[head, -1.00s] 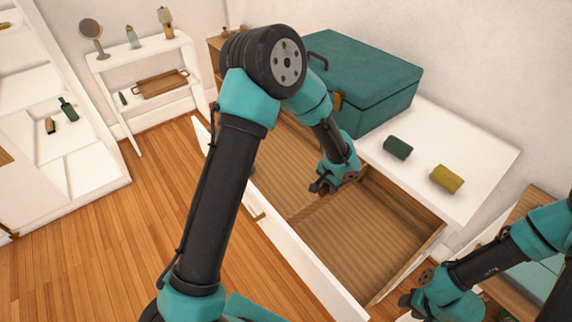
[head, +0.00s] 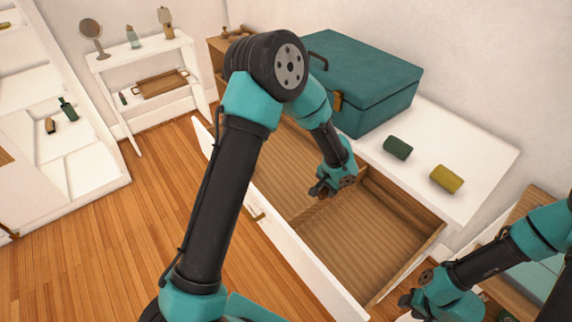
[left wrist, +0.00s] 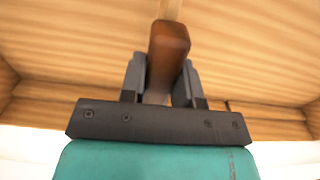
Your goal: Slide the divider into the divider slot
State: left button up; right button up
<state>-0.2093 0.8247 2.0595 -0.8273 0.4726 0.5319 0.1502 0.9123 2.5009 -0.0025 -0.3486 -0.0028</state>
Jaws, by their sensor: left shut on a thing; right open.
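The divider is a thin wooden board (head: 312,211) that stands across the inside of the open drawer (head: 352,246). My left gripper (head: 319,190) is over the drawer and shut on the divider. In the left wrist view the brown divider (left wrist: 168,48) sits between the two grey fingers and extends away from them. The divider slot cannot be made out clearly, and I cannot tell whether the divider's lower edge is in it. My right gripper (head: 407,301) is open and empty, outside the drawer at the lower right.
A teal case (head: 370,85) stands on the white dresser top (head: 480,140). A dark green roll (head: 398,148) and a yellow roll (head: 446,179) lie beside it. A white shelf (head: 140,55) stands at the back left. The wooden floor on the left is clear.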

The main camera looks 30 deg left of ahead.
pick_arm(q)
jog(key=shift+f, duration=1.25)
dwell(0.4)
jog(key=o, duration=0.9)
jog(key=shift+c, duration=0.2)
jog(key=shift+r, duration=0.1)
notch_tip(320, 180, up, 17)
jog(key=shift+r, duration=0.15)
notch_tip(320, 180, down, 15)
jog(key=shift+f, duration=0.1)
dwell(0.9)
